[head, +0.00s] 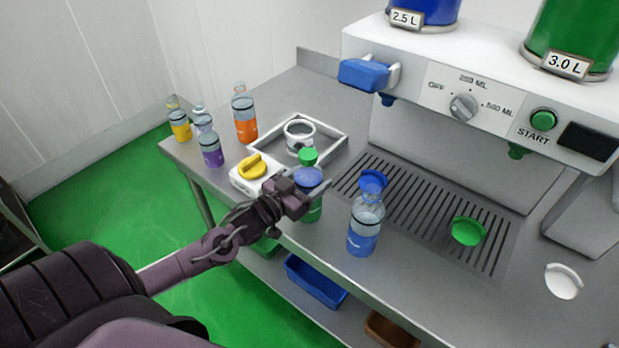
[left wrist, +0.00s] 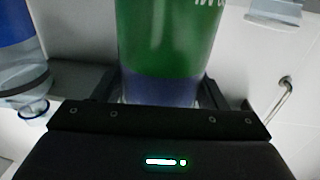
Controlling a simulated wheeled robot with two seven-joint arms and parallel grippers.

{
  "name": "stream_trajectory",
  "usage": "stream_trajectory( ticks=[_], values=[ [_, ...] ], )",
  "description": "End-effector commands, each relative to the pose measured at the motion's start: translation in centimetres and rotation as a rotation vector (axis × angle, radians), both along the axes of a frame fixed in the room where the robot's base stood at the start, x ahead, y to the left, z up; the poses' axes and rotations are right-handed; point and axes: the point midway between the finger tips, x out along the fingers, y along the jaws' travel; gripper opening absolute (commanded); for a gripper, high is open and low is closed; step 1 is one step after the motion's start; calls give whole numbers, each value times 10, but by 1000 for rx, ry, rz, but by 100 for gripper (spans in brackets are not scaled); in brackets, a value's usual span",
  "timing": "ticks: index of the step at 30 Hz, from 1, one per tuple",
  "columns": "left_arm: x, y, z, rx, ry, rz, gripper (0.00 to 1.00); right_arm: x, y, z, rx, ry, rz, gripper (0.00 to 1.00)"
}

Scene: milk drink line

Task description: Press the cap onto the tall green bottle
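The tall green bottle (head: 313,212) stands upright near the front edge of the counter, with a green label and a bluish-purple upper body. A green cap (head: 308,156) shows at its top; I cannot tell how firmly it sits. My left gripper (head: 308,189) is at the bottle's upper body and hides part of it. In the left wrist view the green bottle (left wrist: 168,40) appears upside down, with the fingers (left wrist: 160,92) close against both its sides. The gripper looks shut on it. My right gripper is not in view.
A blue bottle (head: 363,239) with a blue cap stands close on the right. Yellow, purple and orange bottles (head: 246,128) stand at the left. A white device with a yellow knob (head: 251,167) is beside the gripper. A green round piece (head: 467,231) lies on the grate.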

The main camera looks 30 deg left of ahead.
Motion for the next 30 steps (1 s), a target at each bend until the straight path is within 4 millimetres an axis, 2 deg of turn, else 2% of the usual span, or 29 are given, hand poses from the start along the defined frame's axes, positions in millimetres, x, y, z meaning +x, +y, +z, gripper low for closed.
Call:
stream_trajectory(
  ticks=[1,3,4,14,20,30],
  values=[
    [0,0,0,0,0,0,72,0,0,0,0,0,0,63],
    [0,0,0,0,0,0,82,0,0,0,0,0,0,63],
    [0,0,0,0,0,0,82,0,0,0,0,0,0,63],
    [-1,0,4,1,1,0,82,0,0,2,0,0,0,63],
    [-23,5,0,1,5,1,82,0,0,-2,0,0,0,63],
    [-81,16,0,-1,5,2,82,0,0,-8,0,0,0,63]
  ],
)
